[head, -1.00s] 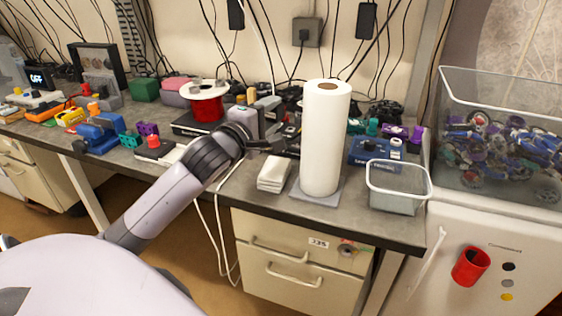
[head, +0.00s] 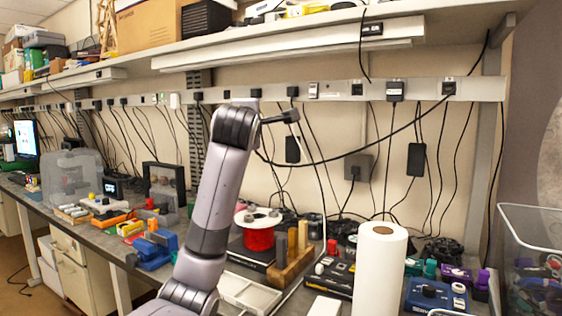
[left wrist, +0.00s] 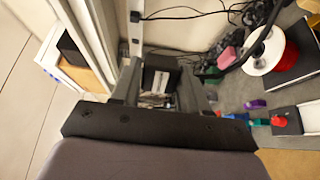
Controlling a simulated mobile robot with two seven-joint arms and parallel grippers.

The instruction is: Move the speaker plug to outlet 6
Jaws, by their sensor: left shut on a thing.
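My left arm is raised in front of the wall, and its gripper (head: 280,118) is just below the outlet strip (head: 330,89). It is shut on a small dark block, the speaker plug (head: 292,115) as far as I can tell. In the left wrist view the gripper (left wrist: 157,85) shows two dark fingers with dark and pale shapes between them; details there are unclear. The strip has several outlets with dark plugs in them and one light, seemingly bare outlet (head: 313,90) to the upper right of the gripper. Outlet numbers are not readable. My right gripper is out of view.
Several black cords hang from the strip, one looping across to the right. Below stand a red spool (head: 259,238), a wooden block rack (head: 291,262) and a paper towel roll (head: 381,275). A shelf (head: 300,52) overhangs the strip. A clear bin (head: 530,212) stands at right.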

